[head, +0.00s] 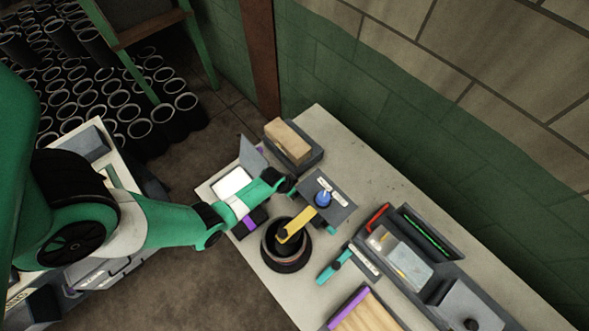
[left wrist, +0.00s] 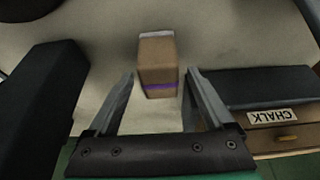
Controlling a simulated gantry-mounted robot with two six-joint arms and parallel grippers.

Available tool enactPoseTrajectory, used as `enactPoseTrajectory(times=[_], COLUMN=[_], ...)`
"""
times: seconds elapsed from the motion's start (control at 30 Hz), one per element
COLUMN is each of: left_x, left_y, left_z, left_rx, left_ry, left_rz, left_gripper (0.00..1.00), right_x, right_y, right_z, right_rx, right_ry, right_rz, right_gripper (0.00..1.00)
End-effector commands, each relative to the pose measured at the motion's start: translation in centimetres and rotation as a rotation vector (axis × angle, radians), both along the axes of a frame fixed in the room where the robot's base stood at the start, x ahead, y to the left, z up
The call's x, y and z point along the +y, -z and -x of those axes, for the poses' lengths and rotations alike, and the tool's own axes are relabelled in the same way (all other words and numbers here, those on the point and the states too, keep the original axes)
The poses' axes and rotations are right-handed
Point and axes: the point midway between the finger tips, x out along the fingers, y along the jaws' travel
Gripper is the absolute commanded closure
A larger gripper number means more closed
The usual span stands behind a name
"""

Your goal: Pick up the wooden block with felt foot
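The wooden block (left wrist: 157,62) is brown with a purple band and a pale grey strip at one end, which looks like the felt foot. It stands on the pale table top in the left wrist view. My left gripper (left wrist: 160,76) is open, with its fingers either side of the block in the picture and gaps on both sides; I see no contact. In the head view my left arm reaches over the table, its dark wrist end (head: 287,184) near the middle. I cannot surely pick out the block there. My right gripper is not in view.
A wooden box labelled CHALK (left wrist: 285,138) and a dark slab (left wrist: 258,87) lie at right in the wrist view; a black object (left wrist: 40,110) is at left. In the head view, a dark round pot (head: 285,266) and a grey bin (head: 470,302) stand on the table.

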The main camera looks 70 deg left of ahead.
Motion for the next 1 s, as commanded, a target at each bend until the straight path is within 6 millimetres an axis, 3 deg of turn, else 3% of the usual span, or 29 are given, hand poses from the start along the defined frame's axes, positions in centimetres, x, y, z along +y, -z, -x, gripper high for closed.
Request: enactPoseTrajectory(times=[0.03, 0.4, 0.47, 0.77, 0.87, 1.0], left_x=[0.0, 0.0, 0.0, 0.0, 0.0, 0.0], left_y=[0.0, 0.0, 0.0, -0.8, -2.6, -6.6], left_z=[0.0, 0.0, 0.0, 0.0, 0.0, 0.0], left_rx=[0.0, 0.0, 0.0, -0.001, -0.003, -0.002], left_ry=[0.0, 0.0, 0.0, 0.0, 0.0, 0.0], left_rz=[0.0, 0.0, 0.0, 0.0, -0.001, -0.001], left_gripper=[0.25, 0.92, 1.0, 1.0, 1.0, 1.0], right_x=[0.0, 0.0, 0.0, 0.0, 0.0, 0.0], right_y=[0.0, 0.0, 0.0, -0.4, -1.4, -4.6], right_z=[0.0, 0.0, 0.0, 0.0, 0.0, 0.0], right_rx=[0.0, 0.0, 0.0, 0.0, 0.0, 0.0], right_ry=[0.0, 0.0, 0.0, 0.0, 0.0, 0.0], right_rz=[0.0, 0.0, 0.0, 0.0, 0.0, 0.0], right_gripper=[0.5, 0.5, 0.5, 0.5, 0.5, 0.5])
